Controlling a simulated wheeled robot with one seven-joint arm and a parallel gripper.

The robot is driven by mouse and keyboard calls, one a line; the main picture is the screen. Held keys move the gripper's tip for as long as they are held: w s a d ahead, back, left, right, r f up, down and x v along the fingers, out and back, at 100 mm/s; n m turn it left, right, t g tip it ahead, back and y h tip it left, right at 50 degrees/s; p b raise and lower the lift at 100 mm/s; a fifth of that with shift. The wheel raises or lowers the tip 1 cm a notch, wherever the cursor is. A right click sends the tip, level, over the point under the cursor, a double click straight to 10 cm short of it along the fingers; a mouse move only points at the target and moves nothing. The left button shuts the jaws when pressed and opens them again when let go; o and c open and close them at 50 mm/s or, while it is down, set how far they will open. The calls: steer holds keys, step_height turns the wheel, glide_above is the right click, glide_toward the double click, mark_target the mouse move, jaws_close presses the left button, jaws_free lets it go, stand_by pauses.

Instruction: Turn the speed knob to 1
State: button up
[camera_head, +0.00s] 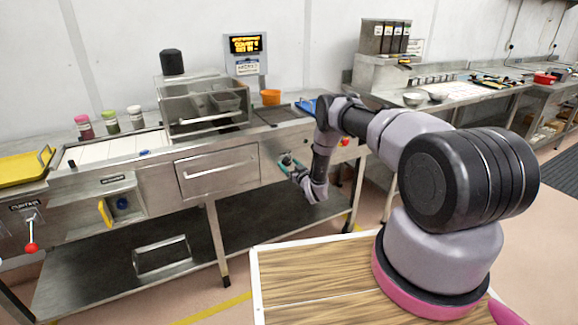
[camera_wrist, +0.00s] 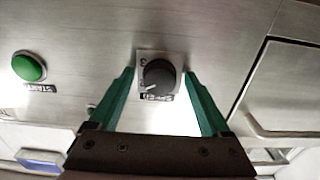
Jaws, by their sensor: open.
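The speed knob (camera_wrist: 159,76) is a dark round knob on a pale square plate, with a label beside it that appears upside down in the wrist view. A white pointer mark shows toward the knob's lower left in that view; the scale digits are too small to read surely. My gripper (camera_wrist: 158,82) is open, with one green finger on each side of the knob and a gap to it on both sides. I cannot tell whether the fingertips reach the panel. In the head view my gripper (camera_head: 287,163) is at the front panel of the steel counter, and the knob is hidden there.
A green START button (camera_wrist: 28,67) is left of the knob in the wrist view. A drawer front (camera_head: 218,172) is left of my gripper in the head view. A red button (camera_head: 345,142) is to its right. A red-tipped lever (camera_head: 31,247) is far left.

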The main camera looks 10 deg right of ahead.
steer(key=shift+c, duration=0.3)
jaws_close()
steer(key=shift+n, duration=0.3)
steer(key=n, duration=0.5)
steer(key=shift+n, duration=0.3)
steer(key=n, duration=0.5)
steer(key=shift+w+d+n, duration=0.1)
steer(key=shift+n, duration=0.2)
steer(key=shift+o, duration=0.3)
jaws_free()
